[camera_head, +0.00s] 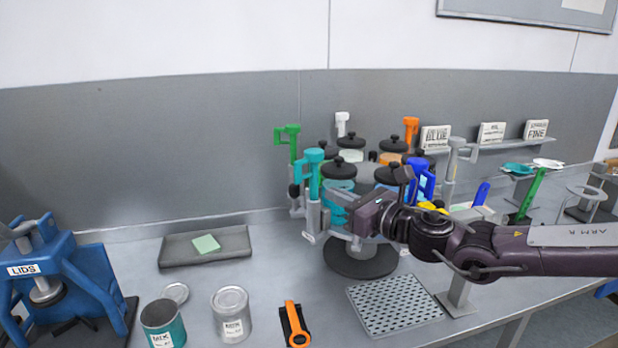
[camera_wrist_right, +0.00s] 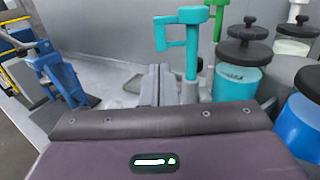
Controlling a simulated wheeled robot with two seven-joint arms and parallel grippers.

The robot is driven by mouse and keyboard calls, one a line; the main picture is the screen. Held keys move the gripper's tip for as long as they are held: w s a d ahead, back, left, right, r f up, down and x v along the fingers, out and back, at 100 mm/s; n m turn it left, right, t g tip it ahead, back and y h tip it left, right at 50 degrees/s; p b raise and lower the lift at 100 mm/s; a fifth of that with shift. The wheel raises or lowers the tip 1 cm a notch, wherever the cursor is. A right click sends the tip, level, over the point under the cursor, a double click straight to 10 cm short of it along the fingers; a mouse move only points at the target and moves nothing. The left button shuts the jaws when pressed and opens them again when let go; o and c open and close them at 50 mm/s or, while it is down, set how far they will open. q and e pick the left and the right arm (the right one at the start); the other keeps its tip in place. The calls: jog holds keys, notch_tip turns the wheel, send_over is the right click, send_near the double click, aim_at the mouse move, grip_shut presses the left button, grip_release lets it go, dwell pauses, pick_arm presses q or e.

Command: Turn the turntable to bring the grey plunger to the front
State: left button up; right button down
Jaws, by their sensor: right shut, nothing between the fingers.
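The turntable (camera_head: 362,262) stands on a dark round base and carries several lidded canisters with coloured plungers around its rim. The grey plunger (camera_head: 455,152) is on the turntable's right side, behind my right arm. The teal plunger (camera_head: 314,170) is at the front left; it also shows in the right wrist view (camera_wrist_right: 191,50), just beyond my fingers. My right gripper (camera_head: 345,238) is shut and empty at the turntable's front. Its fingers (camera_wrist_right: 168,82) lie close together in the wrist view; whether they touch the turntable is unclear. My left gripper is out of view.
A perforated plate (camera_head: 394,304) lies to the front right. An orange-handled tool (camera_head: 295,324), a closed can (camera_head: 232,312) and an open teal can (camera_head: 163,322) stand in front. A grey tray (camera_head: 178,250) and the blue lid press (camera_head: 75,280) are left.

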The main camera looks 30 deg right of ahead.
aim_at(299, 179)
jog(key=shift+p+x, duration=1.95)
jog(key=shift+x, duration=1.75)
jog(key=shift+w+a, duration=0.15)
jog(key=shift+w, duration=0.25)
jog(key=shift+w, duration=0.15)
